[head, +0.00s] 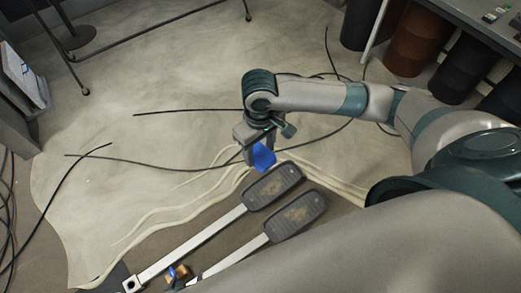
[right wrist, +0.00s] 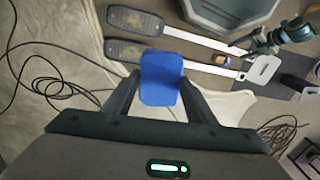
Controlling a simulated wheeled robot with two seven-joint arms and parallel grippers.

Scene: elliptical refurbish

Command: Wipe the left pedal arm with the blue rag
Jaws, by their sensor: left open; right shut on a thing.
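My right gripper (head: 262,146) is shut on the blue rag (head: 264,157), just beyond the far end of the left pedal (head: 271,186). The rag hangs flat between the fingers in the right wrist view (right wrist: 161,78). The left pedal arm (head: 192,241), a pale straight bar, runs from that pedal to the lower left. The rag is off the bar, at the pedal's far side; whether it touches the pedal is unclear.
A second pedal (head: 296,215) with its own bar lies alongside, partly behind my right arm. An orange-brown piece (head: 178,272) sits between the bars. Black cables (head: 190,111) cross the pale sheet (head: 110,140). Drums (head: 413,40) stand at the upper right.

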